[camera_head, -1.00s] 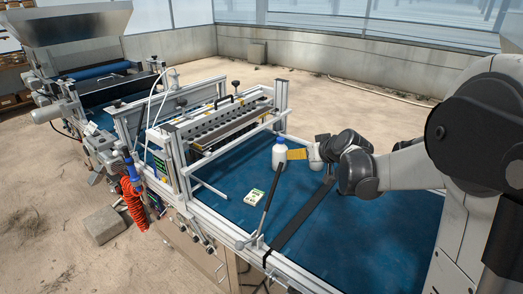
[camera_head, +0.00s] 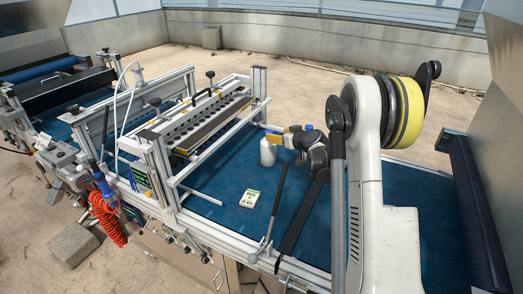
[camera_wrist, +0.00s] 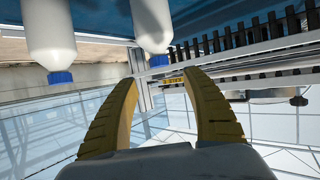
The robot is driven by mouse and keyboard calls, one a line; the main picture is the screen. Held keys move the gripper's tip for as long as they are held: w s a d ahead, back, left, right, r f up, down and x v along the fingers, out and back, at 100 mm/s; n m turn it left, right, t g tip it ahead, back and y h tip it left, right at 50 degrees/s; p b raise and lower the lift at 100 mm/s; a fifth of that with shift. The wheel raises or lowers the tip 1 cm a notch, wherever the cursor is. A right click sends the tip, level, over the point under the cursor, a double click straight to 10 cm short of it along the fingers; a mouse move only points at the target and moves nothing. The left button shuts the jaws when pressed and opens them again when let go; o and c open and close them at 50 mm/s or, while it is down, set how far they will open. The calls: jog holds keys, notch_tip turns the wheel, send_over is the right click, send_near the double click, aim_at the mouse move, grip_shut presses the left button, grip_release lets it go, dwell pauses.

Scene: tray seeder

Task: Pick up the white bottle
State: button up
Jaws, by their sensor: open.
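A white bottle (camera_head: 268,154) stands upright on the blue belt (camera_head: 235,170) in the head view, with its top covered by my gripper (camera_head: 275,138). The wrist view is upside down and shows two white bottles with blue caps. One bottle (camera_wrist: 153,22) has its cap in line with the gap between my fingertips, and the other bottle (camera_wrist: 50,32) is to the left. My gripper (camera_wrist: 163,79) has its yellow fingers apart with nothing between them. The head view shows only one bottle clearly.
A seeding unit with a row of holes (camera_head: 205,122) stands left of the bottle on a metal frame. A small green and white packet (camera_head: 252,198) lies on the belt. A dark lever (camera_head: 275,205) rises near the front rail.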

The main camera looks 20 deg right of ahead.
aim_at(269, 132)
jog(key=b+x, duration=0.1)
jog(key=x, duration=0.3)
jog(key=f+b+x, duration=0.1)
jog(key=b+x, duration=0.1)
jog(key=x, duration=0.3)
jog(key=shift+s, duration=0.15)
jog(key=shift+w, duration=0.25)
jog(key=shift+s+r, duration=0.1)
grip_shut()
